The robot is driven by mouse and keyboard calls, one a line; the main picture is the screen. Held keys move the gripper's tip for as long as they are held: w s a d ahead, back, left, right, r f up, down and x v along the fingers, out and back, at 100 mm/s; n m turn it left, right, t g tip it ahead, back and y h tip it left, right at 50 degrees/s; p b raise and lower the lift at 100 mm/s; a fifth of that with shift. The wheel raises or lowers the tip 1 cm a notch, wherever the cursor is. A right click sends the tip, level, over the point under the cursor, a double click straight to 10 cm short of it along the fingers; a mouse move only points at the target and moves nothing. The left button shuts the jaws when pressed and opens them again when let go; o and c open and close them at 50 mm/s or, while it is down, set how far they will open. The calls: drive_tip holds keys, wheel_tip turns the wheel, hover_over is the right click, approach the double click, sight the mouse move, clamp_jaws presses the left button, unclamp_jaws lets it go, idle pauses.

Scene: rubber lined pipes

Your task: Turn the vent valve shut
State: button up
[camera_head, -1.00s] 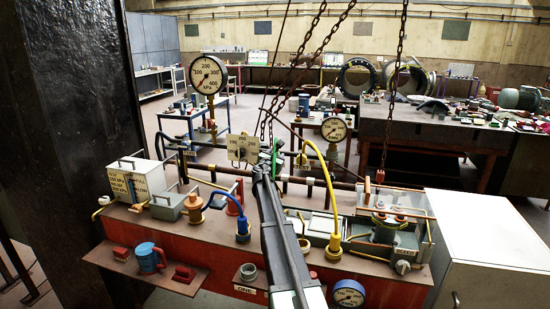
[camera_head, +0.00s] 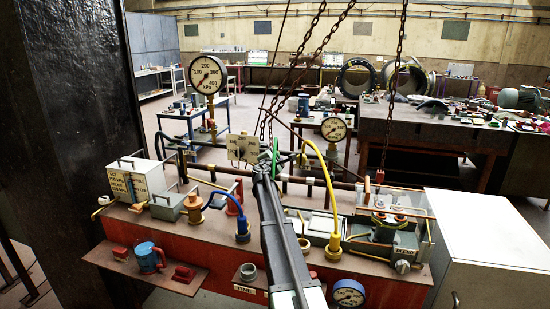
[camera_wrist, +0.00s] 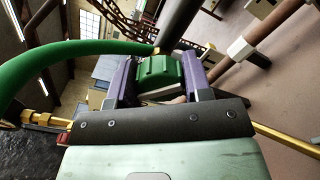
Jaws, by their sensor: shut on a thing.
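The vent valve's handle appears as a green curved bar (camera_head: 275,152) standing at the pipe in the head view, just past the end of my arm. In the wrist view a green block (camera_wrist: 158,74) sits between the purple jaws of my gripper (camera_wrist: 161,80), and a thick green curved bar (camera_wrist: 50,62) runs from beside it to the left. My gripper is shut on this green part. In the head view my arm hides the jaws and much of the valve. A cream plate with printed numbers (camera_head: 243,148) stands just left of the green bar.
A large gauge (camera_head: 207,75) and a smaller gauge (camera_head: 334,129) rise behind the red bench (camera_head: 190,245). A yellow hose (camera_head: 328,180) arches right of my arm; a blue hose fitting (camera_head: 242,230) is left. Chains (camera_head: 398,75) hang overhead. A white cabinet (camera_head: 480,235) stands right.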

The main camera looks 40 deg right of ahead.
drive_tip(key=m, duration=0.5)
drive_tip(key=shift+f+m, duration=0.1)
drive_tip(key=shift+m, duration=2.4)
drive_tip(key=o, duration=0.9)
drive_tip(key=v, duration=1.1)
